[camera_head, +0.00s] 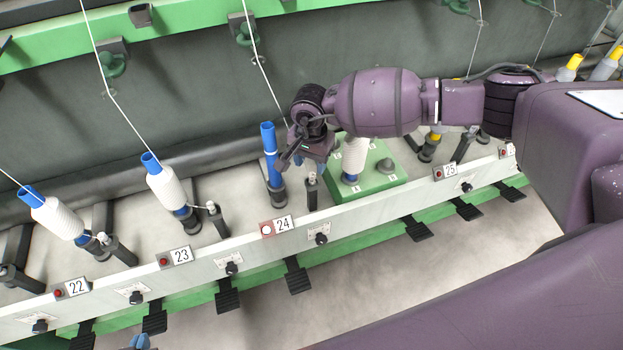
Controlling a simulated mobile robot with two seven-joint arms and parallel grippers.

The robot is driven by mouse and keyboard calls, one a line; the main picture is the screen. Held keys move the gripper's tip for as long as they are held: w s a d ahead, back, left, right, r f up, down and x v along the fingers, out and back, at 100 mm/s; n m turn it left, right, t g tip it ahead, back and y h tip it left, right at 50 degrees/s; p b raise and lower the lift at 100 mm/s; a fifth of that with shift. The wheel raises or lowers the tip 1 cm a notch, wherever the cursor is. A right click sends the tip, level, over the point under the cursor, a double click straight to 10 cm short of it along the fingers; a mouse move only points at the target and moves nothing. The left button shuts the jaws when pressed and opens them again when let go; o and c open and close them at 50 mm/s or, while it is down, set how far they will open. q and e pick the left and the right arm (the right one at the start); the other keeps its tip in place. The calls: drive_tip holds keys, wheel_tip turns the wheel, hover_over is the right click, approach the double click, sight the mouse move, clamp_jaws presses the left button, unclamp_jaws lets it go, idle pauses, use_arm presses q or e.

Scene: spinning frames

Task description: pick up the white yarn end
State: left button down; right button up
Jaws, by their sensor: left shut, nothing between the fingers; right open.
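A white yarn strand (262,66) hangs from a green guide and runs down to my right gripper, where its lower end is hidden or too thin to see. My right gripper (291,161) is open, with its fingers pointing down left beside the bare blue tube (269,145) at position 24. I cannot tell whether it touches the strand. A bobbin wound with white yarn (355,158) stands on a green block (383,176) behind and right of the gripper, partly covered by my arm. Only a small blue-grey tip of my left gripper (140,342) shows at the bottom edge, shut.
Wound bobbins (168,188) with taut strands stand at positions 22 and 23. A pale numbered rail (205,262) runs along the front, with knobs and black pedals (297,277) below. The position 24 label (276,226) has a lighter lamp. My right arm covers the upper right.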

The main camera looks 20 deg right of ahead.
sight(312, 174)
drive_tip(key=f, duration=0.6)
drive_tip(key=shift+w+d+f, duration=0.2)
drive_tip(key=shift+w+f, duration=0.05)
drive_tip(key=shift+w, duration=0.05)
drive_tip(key=c, duration=0.7)
